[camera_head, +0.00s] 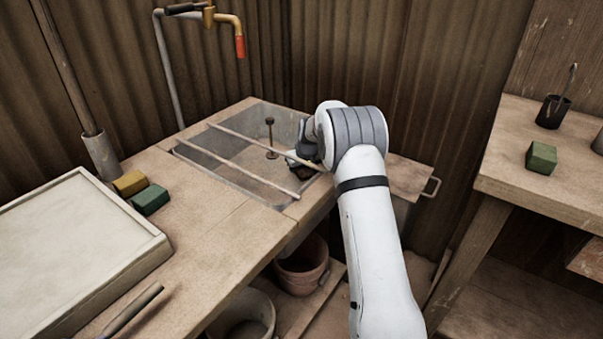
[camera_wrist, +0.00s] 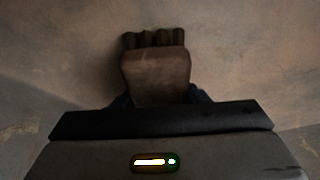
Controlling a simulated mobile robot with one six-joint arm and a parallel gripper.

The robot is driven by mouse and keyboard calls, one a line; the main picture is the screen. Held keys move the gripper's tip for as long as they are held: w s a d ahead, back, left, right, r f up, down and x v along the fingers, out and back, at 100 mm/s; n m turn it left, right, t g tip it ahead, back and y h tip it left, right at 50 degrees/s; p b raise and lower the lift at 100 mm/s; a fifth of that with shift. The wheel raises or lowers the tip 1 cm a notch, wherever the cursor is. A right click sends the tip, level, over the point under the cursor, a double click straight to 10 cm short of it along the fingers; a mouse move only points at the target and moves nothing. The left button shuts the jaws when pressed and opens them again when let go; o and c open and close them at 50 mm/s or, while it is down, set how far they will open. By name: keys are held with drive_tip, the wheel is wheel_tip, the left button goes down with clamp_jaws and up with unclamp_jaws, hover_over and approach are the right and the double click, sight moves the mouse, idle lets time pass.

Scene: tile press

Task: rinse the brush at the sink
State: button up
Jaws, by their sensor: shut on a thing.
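The sink (camera_head: 217,172) is a grey basin set into the bench, with two pale rods across its top. A dark upright piece with a round top (camera_head: 270,137) stands in it. The tap (camera_head: 239,46), a yellow pipe with a red end, hangs above and behind the sink. My gripper (camera_head: 301,158) is at the sink's right side, partly hidden by my arm. In the wrist view, my gripper (camera_wrist: 160,100) is shut on the brush (camera_wrist: 155,72), a brown block with short dark bristles pointing away from me. A plain tan surface lies beyond the bristles; I cannot tell whether they touch it.
A yellow block (camera_head: 130,183) and a green block (camera_head: 150,199) lie on the bench beside a large pale board (camera_head: 75,250). Buckets stand below, including a terracotta one (camera_head: 302,270). A side table (camera_head: 530,185) at right holds a dark cup (camera_head: 552,112) and a green block (camera_head: 541,157).

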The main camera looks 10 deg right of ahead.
idle(0.3)
wheel_tip(320, 180, up, 22)
drive_tip(key=p, duration=1.4)
idle(0.7)
drive_tip(key=shift+r, duration=0.1)
idle(1.9)
drive_tip(key=shift+r+p, duration=1.3)
drive_tip(key=shift+r, duration=0.65)
